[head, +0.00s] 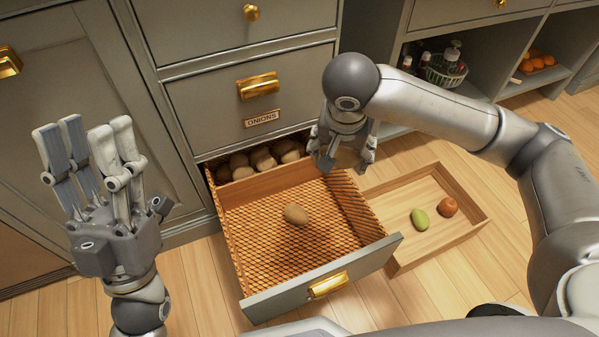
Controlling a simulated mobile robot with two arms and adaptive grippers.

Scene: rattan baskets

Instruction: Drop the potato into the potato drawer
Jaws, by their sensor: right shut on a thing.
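An open drawer (345,274) with a mesh lining stands pulled out below a drawer labelled ONIONS (262,119). Several brown round vegetables (262,158) lie behind the wooden divider (272,184). My left gripper (88,150) is open and empty, fingers up, left of the drawer.
A shallow wooden tray (404,262) on the floor, right of the drawer, holds a green oval item (420,219) and an orange-brown round one (447,206). Open shelves at the back right hold a green basket (445,74) and orange fruit (538,62).

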